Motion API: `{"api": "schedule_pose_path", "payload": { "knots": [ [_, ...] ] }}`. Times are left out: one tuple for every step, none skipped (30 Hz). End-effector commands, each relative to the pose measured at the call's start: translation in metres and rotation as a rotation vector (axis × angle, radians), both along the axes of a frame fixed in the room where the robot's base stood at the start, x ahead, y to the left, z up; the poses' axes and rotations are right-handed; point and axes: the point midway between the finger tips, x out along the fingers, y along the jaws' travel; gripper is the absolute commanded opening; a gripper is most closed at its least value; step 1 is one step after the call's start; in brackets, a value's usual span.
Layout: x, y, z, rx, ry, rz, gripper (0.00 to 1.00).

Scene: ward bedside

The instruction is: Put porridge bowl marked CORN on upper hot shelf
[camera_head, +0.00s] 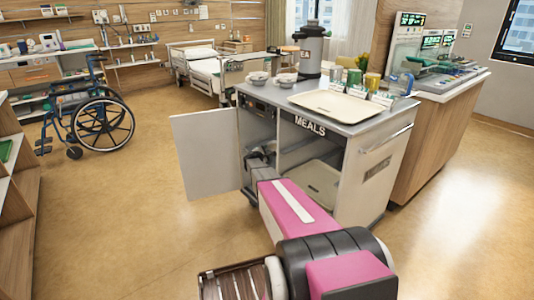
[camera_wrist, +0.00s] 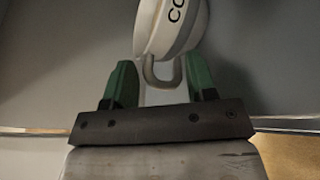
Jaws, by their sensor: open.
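In the wrist view a white bowl with a grey band (camera_wrist: 178,28) shows the letters "CO"; the rest of its mark is cut off by the frame. Its looped handle (camera_wrist: 161,78) lies between the green fingers of my gripper (camera_wrist: 160,76), which is open, with a gap on both sides of the handle. In the head view my arm reaches into the left, open part of the meals cart (camera_head: 318,128). The gripper and this bowl are mostly hidden there by the arm and the cart. Which shelf level this is, I cannot tell.
The cart's door (camera_head: 205,153) stands open at the left. On the cart top are two white bowls (camera_head: 258,79) (camera_head: 286,81), an urn (camera_head: 311,52), a cream tray (camera_head: 335,104) and several cups. Another tray (camera_head: 311,186) lies in the lower right compartment.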

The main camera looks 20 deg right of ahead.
Motion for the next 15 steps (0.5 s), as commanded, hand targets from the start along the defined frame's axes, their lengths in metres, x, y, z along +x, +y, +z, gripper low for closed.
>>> {"api": "schedule_pose_path", "payload": {
  "knots": [
    [-0.006, 0.005, 0.002, 0.001, 0.000, 0.001, 0.52],
    [-0.009, 0.008, 0.002, 0.000, 0.000, 0.000, 0.52],
    [-0.013, 0.012, 0.003, 0.001, 0.000, 0.001, 0.52],
    [-0.017, 0.015, 0.004, 0.001, 0.000, 0.001, 0.52],
    [-0.020, 0.019, 0.005, 0.001, 0.000, 0.001, 0.52],
    [-0.025, 0.025, 0.006, 0.001, 0.001, 0.002, 0.52],
    [-0.029, 0.029, 0.007, 0.000, 0.001, 0.002, 0.52],
    [-0.034, 0.034, 0.008, 0.000, 0.001, 0.002, 0.52],
    [-0.039, 0.039, 0.009, -0.001, 0.000, 0.002, 0.52],
    [-0.044, 0.044, 0.010, -0.001, 0.000, 0.002, 0.52],
    [-0.048, 0.048, 0.011, -0.001, 0.000, 0.002, 0.52],
    [-0.053, 0.054, 0.012, 0.000, 0.001, 0.002, 0.52],
    [-0.057, 0.059, 0.013, 0.000, 0.001, 0.002, 0.52],
    [-0.061, 0.063, 0.014, 0.000, 0.001, 0.002, 0.52],
    [-0.065, 0.067, 0.015, -0.001, 0.000, 0.002, 0.52]
  ]
}}
